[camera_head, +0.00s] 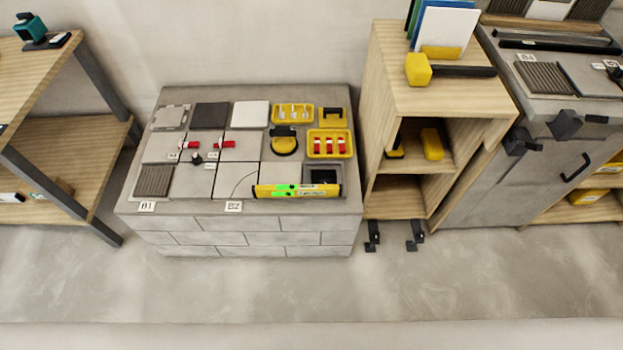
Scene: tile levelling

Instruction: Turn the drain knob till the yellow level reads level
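The yellow level (297,191) lies along the front right of the tiled block, with bright green displays on it; their reading is too small to make out. A dark square recess (323,176), possibly the drain, sits just behind the level's right end. A small black knob (196,160) stands among the tiles left of centre, near two red clips (225,144); I cannot tell whether it is the drain knob. Neither of my grippers is in view.
The grey block (180,207) carries yellow trays (293,112) and a yellow-black suction-cup-like tool (284,141). A wooden shelf with a yellow mallet (418,69) stands right of it; a grey cabinet (480,180) is farther right. The floor in front is clear.

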